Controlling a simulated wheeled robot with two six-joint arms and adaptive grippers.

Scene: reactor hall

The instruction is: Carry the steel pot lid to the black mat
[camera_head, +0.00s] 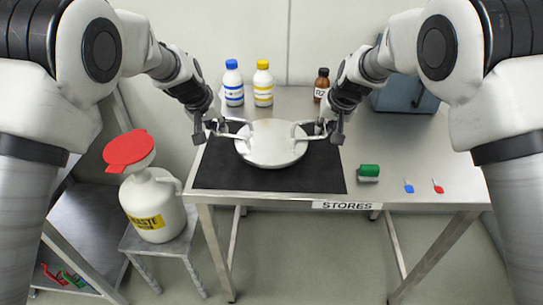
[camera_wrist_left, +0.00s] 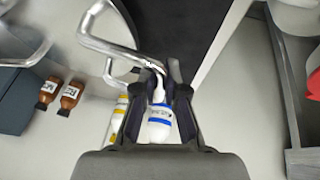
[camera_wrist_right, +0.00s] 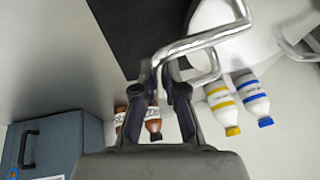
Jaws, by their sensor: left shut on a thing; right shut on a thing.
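The steel pot lid (camera_head: 272,146) is a round, shallow, pale metal disc with a bent-bar handle on each side. In the head view it lies over the far part of the black mat (camera_head: 225,176); I cannot tell whether it touches the mat or hangs just above it. My left gripper (camera_head: 211,131) is shut on the lid's left handle (camera_wrist_left: 112,47). My right gripper (camera_head: 328,131) is shut on the lid's right handle (camera_wrist_right: 198,41). The fingers hide parts of both handles.
Behind the mat on the steel table stand a blue-capped bottle (camera_head: 233,84), a yellow-capped bottle (camera_head: 263,84) and brown bottles (camera_head: 321,86). A green-topped block (camera_head: 368,172) sits right of the mat. A blue case (camera_head: 405,95) is at back right. A waste jug (camera_head: 152,207) stands left.

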